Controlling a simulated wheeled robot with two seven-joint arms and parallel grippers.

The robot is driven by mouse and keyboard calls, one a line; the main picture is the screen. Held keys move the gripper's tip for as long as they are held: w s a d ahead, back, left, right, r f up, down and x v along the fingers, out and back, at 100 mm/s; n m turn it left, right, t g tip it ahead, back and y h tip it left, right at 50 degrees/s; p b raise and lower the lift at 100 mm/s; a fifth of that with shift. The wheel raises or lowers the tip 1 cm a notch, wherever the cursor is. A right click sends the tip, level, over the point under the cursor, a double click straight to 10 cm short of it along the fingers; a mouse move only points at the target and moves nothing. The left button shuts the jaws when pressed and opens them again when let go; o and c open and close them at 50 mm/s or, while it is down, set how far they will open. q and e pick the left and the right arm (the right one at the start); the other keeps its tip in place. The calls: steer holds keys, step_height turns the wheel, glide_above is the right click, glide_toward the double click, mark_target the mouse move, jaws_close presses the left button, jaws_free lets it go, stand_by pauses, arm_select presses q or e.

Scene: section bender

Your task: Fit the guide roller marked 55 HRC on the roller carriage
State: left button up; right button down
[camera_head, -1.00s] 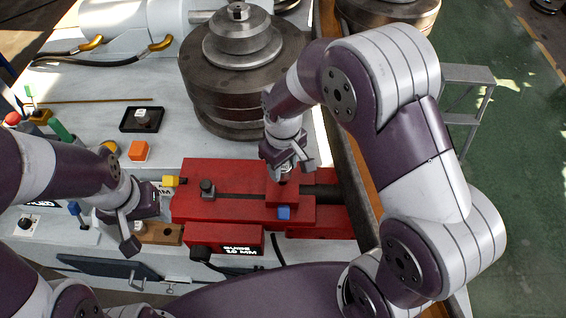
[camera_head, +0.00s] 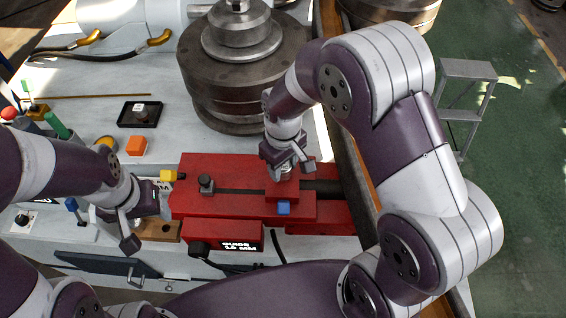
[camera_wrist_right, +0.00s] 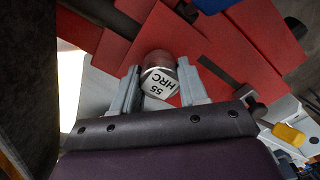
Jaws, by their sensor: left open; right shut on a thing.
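The guide roller (camera_wrist_right: 160,75), a small metal cylinder with a white label reading 55 HRC, is between the fingers of my right gripper (camera_wrist_right: 158,92), which is shut on it. In the head view my right gripper (camera_head: 285,165) is over the right part of the red roller carriage (camera_head: 230,172), and it hides most of the roller. Whether the roller is seated on the carriage or just above it, I cannot tell. My left gripper (camera_head: 132,222) is open, low at the left, near a wooden block (camera_head: 160,230); its fingertips are partly hidden.
Large stacked steel rolls (camera_head: 240,75) stand behind the carriage. An orange cube (camera_head: 136,146), a black tray (camera_head: 140,114) with a small part and a yellow knob (camera_head: 168,176) are left of centre.

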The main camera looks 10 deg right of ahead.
steer(key=shift+f+b, duration=0.35)
steer(key=shift+f, duration=0.2)
steer(key=c, duration=0.5)
jaws_free()
step_height(320, 180, up, 7)
steer(key=p, duration=0.6)
steer(key=shift+r, duration=0.1)
step_height(320, 180, up, 6)
steer(key=shift+f, duration=0.25)
